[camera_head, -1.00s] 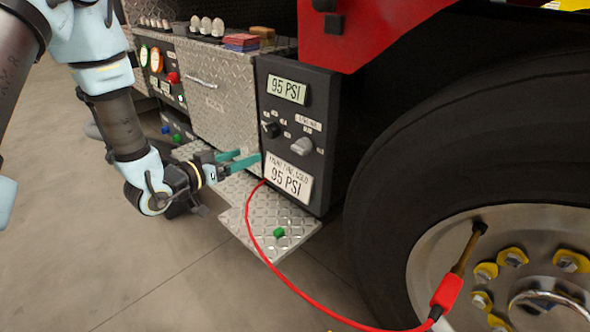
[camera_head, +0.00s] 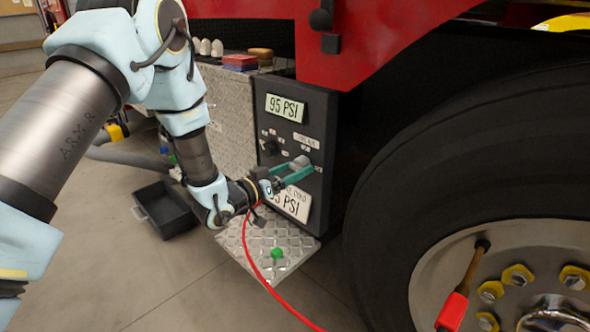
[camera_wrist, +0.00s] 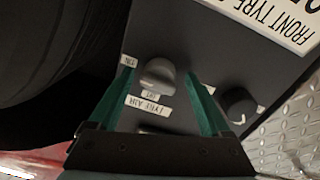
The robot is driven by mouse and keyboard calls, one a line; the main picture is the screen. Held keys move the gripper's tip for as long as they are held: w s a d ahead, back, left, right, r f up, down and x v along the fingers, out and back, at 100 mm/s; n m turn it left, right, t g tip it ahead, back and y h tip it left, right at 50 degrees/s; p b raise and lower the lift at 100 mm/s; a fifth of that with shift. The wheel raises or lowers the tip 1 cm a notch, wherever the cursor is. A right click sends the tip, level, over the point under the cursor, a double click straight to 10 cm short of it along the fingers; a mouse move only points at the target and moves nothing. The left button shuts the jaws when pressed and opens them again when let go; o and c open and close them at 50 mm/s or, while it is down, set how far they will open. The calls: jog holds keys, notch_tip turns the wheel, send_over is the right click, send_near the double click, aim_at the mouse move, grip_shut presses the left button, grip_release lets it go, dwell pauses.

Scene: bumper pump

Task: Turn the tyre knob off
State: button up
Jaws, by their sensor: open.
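The tyre knob (camera_head: 299,163) is a grey knob on the dark panel (camera_head: 322,108), under the 95 PSI display. In the wrist view the knob (camera_wrist: 157,75) sits upside-down above a "TYRE AIR" label, with small labels around it; one at left seems to read "ON". I cannot tell which label it points at. My gripper (camera_head: 291,172) is open at the panel. In the wrist view its two green fingers (camera_wrist: 158,82) stand on either side of the knob, with visible gaps. The fingers partly cover the knob's surroundings in the head view.
A black knob (camera_head: 269,146) sits left of the tyre knob; it shows in the wrist view too (camera_wrist: 239,104). A red hose (camera_head: 262,277) crosses the diamond-plate step (camera_head: 248,252) below. The large tyre (camera_head: 400,190) is right of the panel. A black tray (camera_head: 163,207) lies on the floor.

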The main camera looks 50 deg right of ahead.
jog(key=shift+d, duration=0.2)
jog(key=c, duration=1.3)
jog(key=shift+w, duration=0.1)
